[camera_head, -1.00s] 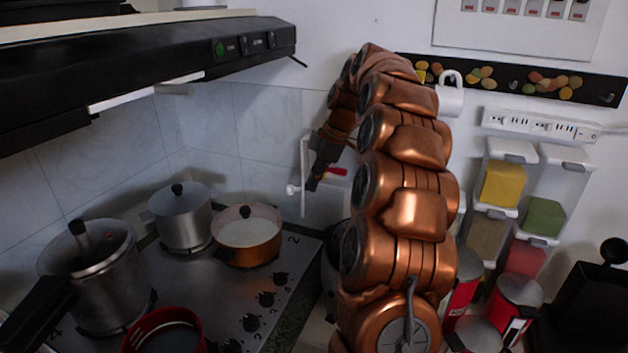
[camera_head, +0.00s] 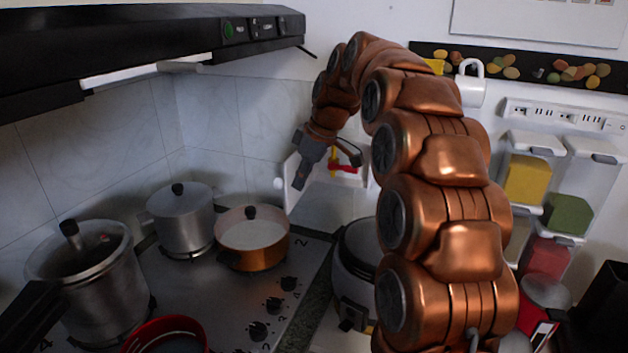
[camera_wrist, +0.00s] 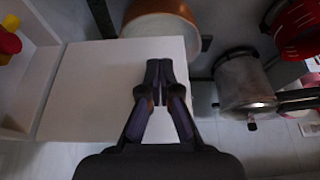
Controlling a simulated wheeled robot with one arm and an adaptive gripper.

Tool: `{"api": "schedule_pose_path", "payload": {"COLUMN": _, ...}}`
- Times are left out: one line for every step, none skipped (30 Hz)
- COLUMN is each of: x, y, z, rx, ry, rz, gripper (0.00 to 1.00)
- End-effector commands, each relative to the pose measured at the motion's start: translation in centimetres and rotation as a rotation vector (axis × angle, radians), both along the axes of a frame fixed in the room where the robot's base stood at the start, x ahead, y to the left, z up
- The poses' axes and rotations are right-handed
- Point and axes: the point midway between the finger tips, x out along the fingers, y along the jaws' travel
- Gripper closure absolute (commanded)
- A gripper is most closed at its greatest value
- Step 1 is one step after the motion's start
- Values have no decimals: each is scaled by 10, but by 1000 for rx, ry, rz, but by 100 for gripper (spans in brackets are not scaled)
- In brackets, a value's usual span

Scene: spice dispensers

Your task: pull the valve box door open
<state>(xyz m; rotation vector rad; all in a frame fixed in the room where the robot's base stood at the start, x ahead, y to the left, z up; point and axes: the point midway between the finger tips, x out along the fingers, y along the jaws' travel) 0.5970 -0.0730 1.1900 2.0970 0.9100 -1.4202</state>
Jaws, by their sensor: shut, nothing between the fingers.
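The valve box (camera_head: 345,172) is a white box set in the wall, with a red handle (camera_head: 343,168) and a yellow part inside. Its white door (camera_head: 291,167) stands open, swung out to the left, with a small white knob (camera_head: 278,183) on its outer side. My gripper (camera_head: 298,182) is shut and empty, at the inner face of the door. In the wrist view, the shut fingers (camera_wrist: 160,67) lie over the broad white door panel (camera_wrist: 80,90), with the box interior to the left. I cannot tell whether the fingers touch the door.
A copper pot (camera_head: 252,240) and steel pots (camera_head: 182,220) stand on the stove left of the door. A rice cooker (camera_head: 358,265) sits below the box. Spice dispensers (camera_head: 527,180) hang on the right. The black hood (camera_head: 150,45) overhangs the upper left.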

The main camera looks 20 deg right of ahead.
Motion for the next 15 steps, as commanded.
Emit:
{"api": "schedule_pose_path", "payload": {"x": 0, "y": 0, "z": 0, "rx": 0, "ry": 0, "rz": 0, "gripper": 100}}
{"api": "schedule_pose_path", "payload": {"x": 0, "y": -1, "z": 0, "rx": 0, "ry": 0, "rz": 0, "gripper": 100}}
{"api": "schedule_pose_path", "payload": {"x": 0, "y": -1, "z": 0, "rx": 0, "ry": 0, "rz": 0, "gripper": 100}}
{"api": "schedule_pose_path", "payload": {"x": 0, "y": -1, "z": 0, "rx": 0, "ry": 0, "rz": 0, "gripper": 100}}
{"api": "schedule_pose_path", "payload": {"x": 0, "y": -1, "z": 0, "rx": 0, "ry": 0, "rz": -1, "gripper": 100}}
{"api": "schedule_pose_path", "payload": {"x": 0, "y": -1, "z": 0, "rx": 0, "ry": 0, "rz": -1, "gripper": 100}}
{"api": "schedule_pose_path", "payload": {"x": 0, "y": -2, "z": 1, "rx": 0, "ry": 0, "rz": -1, "gripper": 100}}
{"api": "schedule_pose_path", "payload": {"x": 0, "y": -2, "z": 1, "rx": 0, "ry": 0, "rz": -1, "gripper": 100}}
{"api": "schedule_pose_path", "payload": {"x": -1, "y": -2, "z": 3, "rx": 0, "ry": -1, "rz": -1, "gripper": 100}}
{"api": "schedule_pose_path", "payload": {"x": -1, "y": -3, "z": 5, "rx": 0, "ry": -1, "rz": 0, "gripper": 100}}
{"api": "schedule_pose_path", "payload": {"x": -1, "y": -3, "z": 7, "rx": 0, "ry": -1, "rz": 0, "gripper": 100}}
{"api": "schedule_pose_path", "payload": {"x": -2, "y": -4, "z": 11, "rx": 0, "ry": -1, "rz": 0, "gripper": 100}}
{"api": "schedule_pose_path", "payload": {"x": -2, "y": -5, "z": 14, "rx": 0, "ry": -3, "rz": 0, "gripper": 100}}
{"api": "schedule_pose_path", "payload": {"x": -3, "y": -6, "z": 18, "rx": 0, "ry": -3, "rz": 0, "gripper": 100}}
{"api": "schedule_pose_path", "payload": {"x": -3, "y": -7, "z": 23, "rx": 0, "ry": -4, "rz": 0, "gripper": 100}}
